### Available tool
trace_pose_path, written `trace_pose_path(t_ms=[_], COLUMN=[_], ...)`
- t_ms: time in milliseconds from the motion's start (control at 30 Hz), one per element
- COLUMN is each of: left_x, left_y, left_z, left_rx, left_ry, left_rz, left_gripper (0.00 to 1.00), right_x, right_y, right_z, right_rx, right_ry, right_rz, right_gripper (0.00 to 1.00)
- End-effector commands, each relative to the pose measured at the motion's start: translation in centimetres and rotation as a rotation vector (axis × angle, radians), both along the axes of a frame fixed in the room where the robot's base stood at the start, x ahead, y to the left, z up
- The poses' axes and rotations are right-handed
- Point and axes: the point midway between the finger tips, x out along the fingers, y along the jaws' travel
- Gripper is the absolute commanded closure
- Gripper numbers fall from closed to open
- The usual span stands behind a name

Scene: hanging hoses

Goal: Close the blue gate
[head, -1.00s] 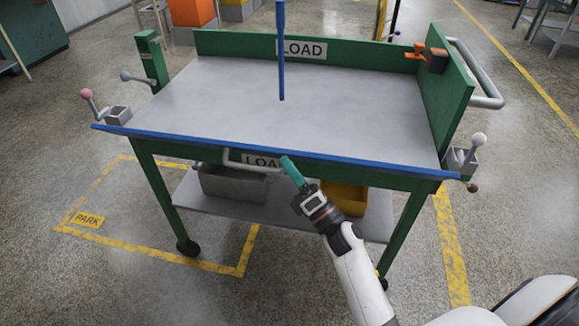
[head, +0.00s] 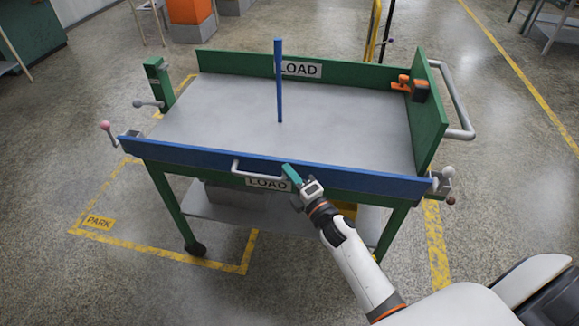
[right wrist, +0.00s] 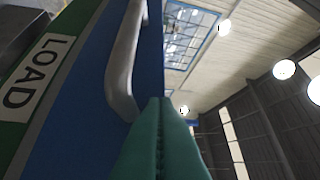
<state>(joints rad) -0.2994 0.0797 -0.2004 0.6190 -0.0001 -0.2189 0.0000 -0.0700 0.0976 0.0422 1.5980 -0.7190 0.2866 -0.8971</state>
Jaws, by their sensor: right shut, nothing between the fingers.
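The blue gate (head: 200,157) runs along the near long edge of the green cart. Its broad outer face shows, and it looks raised and near upright. A grey bar handle (head: 262,170) is on that face; the handle (right wrist: 122,60) and the blue panel (right wrist: 78,97) also show in the right wrist view. My right gripper (head: 288,170) is shut and empty, its teal fingers (right wrist: 160,140) close against the gate's outer face, just right of the handle. I cannot tell whether they touch. My left gripper is out of view.
A blue rod (head: 279,85) stands out over the grey tabletop (head: 200,105). A green post (head: 159,82) is at the left. Floor in front is clear.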

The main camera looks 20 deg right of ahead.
Motion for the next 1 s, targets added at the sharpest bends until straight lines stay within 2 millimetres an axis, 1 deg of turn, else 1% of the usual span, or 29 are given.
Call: trace_pose_path(t_ms=[33, 100, 167, 500, 1000], left_x=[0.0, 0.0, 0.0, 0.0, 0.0], left_y=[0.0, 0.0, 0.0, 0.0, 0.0], left_z=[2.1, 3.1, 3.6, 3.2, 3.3], left_rx=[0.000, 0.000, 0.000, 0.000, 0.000], left_ry=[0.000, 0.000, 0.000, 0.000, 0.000], left_rz=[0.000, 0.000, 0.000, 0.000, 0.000], left_gripper=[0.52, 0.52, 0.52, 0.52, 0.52], right_x=[0.4, 0.7, 1.0, 2.0, 2.2], right_y=[-0.3, -0.6, -0.8, -1.5, -1.7], right_z=[1.4, 1.5, 1.3, 1.1, 1.4], right_rx=[0.016, 0.041, 0.056, 0.070, 0.070], right_ry=[0.027, 0.061, 0.083, 0.097, 0.094], right_rz=[-0.001, -0.001, -0.001, -0.002, -0.004], right_gripper=[1.00, 1.00, 1.00, 1.00, 1.00])
